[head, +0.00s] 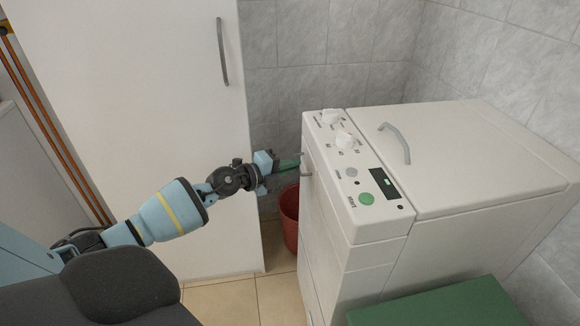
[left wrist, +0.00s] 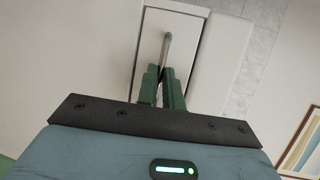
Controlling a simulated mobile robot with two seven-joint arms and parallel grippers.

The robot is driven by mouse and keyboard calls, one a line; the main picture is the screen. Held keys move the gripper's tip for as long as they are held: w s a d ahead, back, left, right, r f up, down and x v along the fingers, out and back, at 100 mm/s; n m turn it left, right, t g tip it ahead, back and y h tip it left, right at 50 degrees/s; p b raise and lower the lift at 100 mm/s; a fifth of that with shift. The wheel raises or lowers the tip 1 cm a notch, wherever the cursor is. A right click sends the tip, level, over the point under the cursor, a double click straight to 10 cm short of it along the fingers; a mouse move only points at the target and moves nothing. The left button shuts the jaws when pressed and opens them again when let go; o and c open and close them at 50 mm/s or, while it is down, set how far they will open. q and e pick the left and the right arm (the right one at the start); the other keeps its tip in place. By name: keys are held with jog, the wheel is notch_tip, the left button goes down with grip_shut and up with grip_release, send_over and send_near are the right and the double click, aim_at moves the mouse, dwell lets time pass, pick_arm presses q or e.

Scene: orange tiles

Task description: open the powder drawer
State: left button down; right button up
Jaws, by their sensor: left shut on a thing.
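The white washing machine (head: 345,225) stands at the right, with knobs and buttons on its top panel. The powder drawer's pale front (left wrist: 185,50) shows in the left wrist view, with a thin grey bar handle (left wrist: 166,44) on it. The handle is also partly seen at the machine's front edge in the head view (head: 306,174). My left gripper (head: 298,164) is at this handle. Its green fingers (left wrist: 163,80) are shut on it. I cannot tell how far the drawer stands out. My right gripper is not in view.
A tall white cabinet (head: 135,90) stands behind my left arm. A red bin (head: 290,215) is on the tiled floor between cabinet and machine. The lid handle (head: 398,142) is on the machine's top. A green box-like thing (head: 440,308) is at the front right.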

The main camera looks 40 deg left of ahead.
pick_arm(q)
jog(key=s+a+b, duration=0.1)
jog(key=s+a, duration=0.4)
jog(key=s, duration=0.1)
jog(key=shift+s+a+b, duration=0.2)
jog(key=shift+a+b, duration=0.05)
jog(key=shift+b, duration=0.05)
jog(key=c, duration=1.5)
grip_release()
jog(key=shift+c, duration=0.2)
jog(key=shift+s, duration=0.1)
